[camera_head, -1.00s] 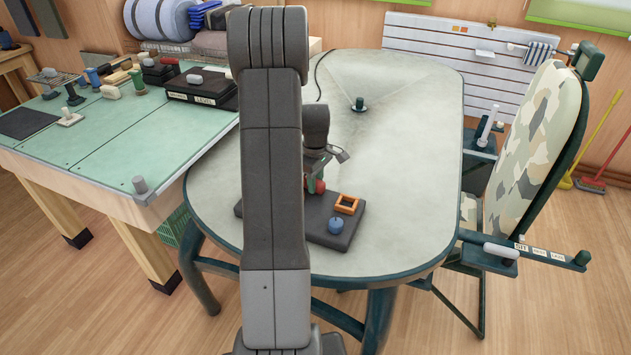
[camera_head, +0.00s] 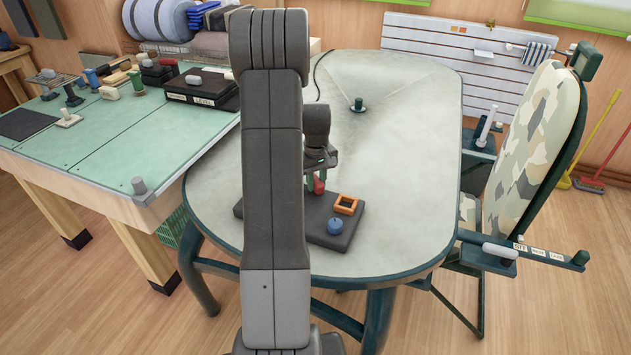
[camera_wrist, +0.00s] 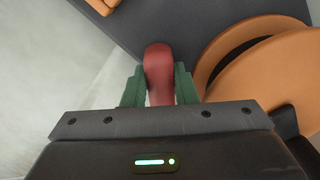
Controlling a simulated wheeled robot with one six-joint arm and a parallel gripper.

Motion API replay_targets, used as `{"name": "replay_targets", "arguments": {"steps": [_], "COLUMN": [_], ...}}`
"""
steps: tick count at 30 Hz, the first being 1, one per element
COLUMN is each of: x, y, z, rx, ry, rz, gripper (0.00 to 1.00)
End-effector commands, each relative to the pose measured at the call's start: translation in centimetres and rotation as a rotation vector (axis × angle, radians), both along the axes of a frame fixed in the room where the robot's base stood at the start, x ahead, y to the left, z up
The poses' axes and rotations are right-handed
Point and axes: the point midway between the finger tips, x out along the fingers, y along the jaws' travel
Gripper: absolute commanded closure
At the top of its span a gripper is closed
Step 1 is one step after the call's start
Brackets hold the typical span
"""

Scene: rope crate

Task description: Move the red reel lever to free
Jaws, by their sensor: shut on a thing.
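The red reel lever (camera_wrist: 159,62) stands upright in the picture of the wrist view, between the green fingers of my gripper (camera_wrist: 159,84). The fingers are shut on it from both sides. The orange reel (camera_wrist: 262,72) lies just right of the lever in the wrist view, partly hidden by my gripper. In the head view the red lever (camera_head: 319,187) shows as a small red end below my gripper (camera_head: 317,176). My arm hides the reel there. Any marking for the free position cannot be seen.
The dark base board (camera_head: 325,236) rests on the grey table (camera_head: 405,150). It carries an orange square frame (camera_head: 346,204) and a blue knob (camera_head: 335,226) near the lever. A small dark green post (camera_head: 358,105) stands farther back. The table's right side is clear.

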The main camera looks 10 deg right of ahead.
Motion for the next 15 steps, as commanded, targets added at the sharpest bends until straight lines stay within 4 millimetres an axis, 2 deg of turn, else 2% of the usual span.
{"name": "replay_targets", "arguments": {"steps": [15], "x": [0.12], "y": [-0.78], "z": [0.14], "rx": [-0.001], "ry": [-0.002], "rz": [-0.488], "gripper": [0.97]}}
